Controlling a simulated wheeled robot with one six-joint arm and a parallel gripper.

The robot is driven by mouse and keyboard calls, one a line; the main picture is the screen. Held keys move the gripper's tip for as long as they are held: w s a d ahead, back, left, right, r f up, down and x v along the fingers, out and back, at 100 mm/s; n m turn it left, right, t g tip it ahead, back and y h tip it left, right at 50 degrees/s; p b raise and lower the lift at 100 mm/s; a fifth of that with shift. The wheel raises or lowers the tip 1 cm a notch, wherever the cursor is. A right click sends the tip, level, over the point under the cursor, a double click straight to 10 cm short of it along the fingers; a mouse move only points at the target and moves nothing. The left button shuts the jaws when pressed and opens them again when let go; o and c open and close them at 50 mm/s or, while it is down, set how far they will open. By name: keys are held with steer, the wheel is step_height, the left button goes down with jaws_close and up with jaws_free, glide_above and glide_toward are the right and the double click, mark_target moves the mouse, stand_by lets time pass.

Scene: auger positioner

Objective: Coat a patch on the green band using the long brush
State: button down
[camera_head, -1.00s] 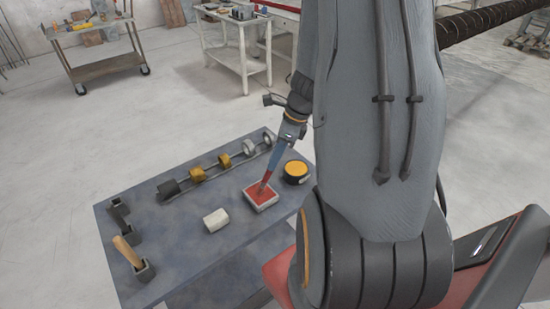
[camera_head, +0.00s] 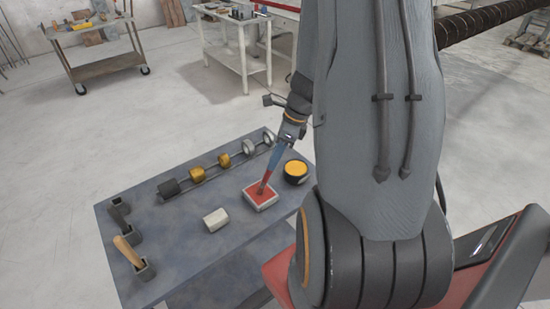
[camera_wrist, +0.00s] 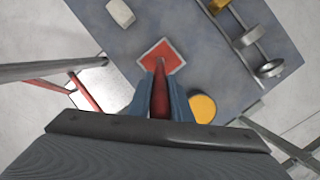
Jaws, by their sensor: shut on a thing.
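My gripper (camera_head: 280,147) is shut on the long brush, which has a red handle in the wrist view (camera_wrist: 160,97). The brush slants down, its tip at a shallow pale-rimmed tray with a red surface (camera_head: 261,205). The tray also shows in the wrist view (camera_wrist: 176,48). The tip appears to touch the red surface, but contact is hard to confirm. The brush's upper end is hidden between the fingers. I see no green band in either view.
The grey table (camera_head: 185,245) holds a pale block (camera_head: 216,220), a dark tub with yellow contents (camera_head: 296,172), a rack rod with several rings (camera_head: 197,175) and a holder with a wooden handle (camera_head: 128,251). A dark ribbed shaft (camera_head: 485,22) crosses at upper right.

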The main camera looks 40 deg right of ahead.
steer(key=shift+r+p, duration=3.5)
steer(key=shift+p, duration=0.05)
